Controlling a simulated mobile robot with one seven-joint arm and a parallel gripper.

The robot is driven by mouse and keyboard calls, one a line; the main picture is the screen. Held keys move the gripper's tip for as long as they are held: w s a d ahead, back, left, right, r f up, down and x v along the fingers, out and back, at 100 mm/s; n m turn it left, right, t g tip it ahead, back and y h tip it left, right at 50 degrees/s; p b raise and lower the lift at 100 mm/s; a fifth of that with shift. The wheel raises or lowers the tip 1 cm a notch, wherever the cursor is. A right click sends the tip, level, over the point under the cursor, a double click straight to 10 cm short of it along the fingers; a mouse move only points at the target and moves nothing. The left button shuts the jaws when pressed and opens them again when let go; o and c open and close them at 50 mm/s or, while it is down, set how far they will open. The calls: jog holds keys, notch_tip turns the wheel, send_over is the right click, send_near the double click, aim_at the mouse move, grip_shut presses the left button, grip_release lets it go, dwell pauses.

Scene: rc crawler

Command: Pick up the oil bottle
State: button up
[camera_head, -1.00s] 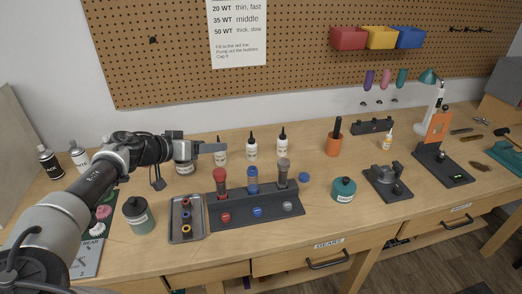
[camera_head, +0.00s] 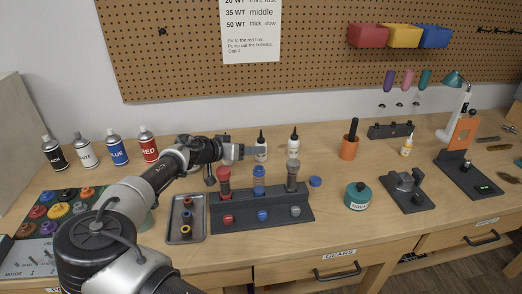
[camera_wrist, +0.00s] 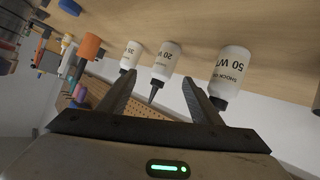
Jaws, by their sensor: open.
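Three white oil bottles with black nozzles show in the wrist view: 35 WT (camera_wrist: 133,54), 20 WT (camera_wrist: 167,62) and 50 WT (camera_wrist: 232,73). The wrist view is tipped over, with the bench at the top. My gripper (camera_wrist: 157,84) is open and empty. The 20 WT bottle appears in the gap between its fingers, beyond the tips; 35 WT is by the left finger and 50 WT outside the right one. In the head view two bottles (camera_head: 261,152) (camera_head: 294,147) stand upright at the back of the bench.
A dark stand (camera_head: 262,208) with shock absorbers and a grey tray (camera_head: 185,229) lie in front of my gripper. An orange cup (camera_head: 348,149) stands to the right. Spray cans (camera_head: 117,149) stand at the left, and the pegboard (camera_head: 180,60) rises behind.

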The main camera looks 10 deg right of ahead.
jog(key=shift+w+a+x, duration=0.1)
jog(key=shift+a+x, duration=0.05)
jog(key=shift+x, duration=1.3)
jog(key=shift+w+a+x, duration=0.1)
jog(key=shift+x, duration=1.35)
jog(key=shift+f, duration=0.1)
jog(key=c, duration=1.2)
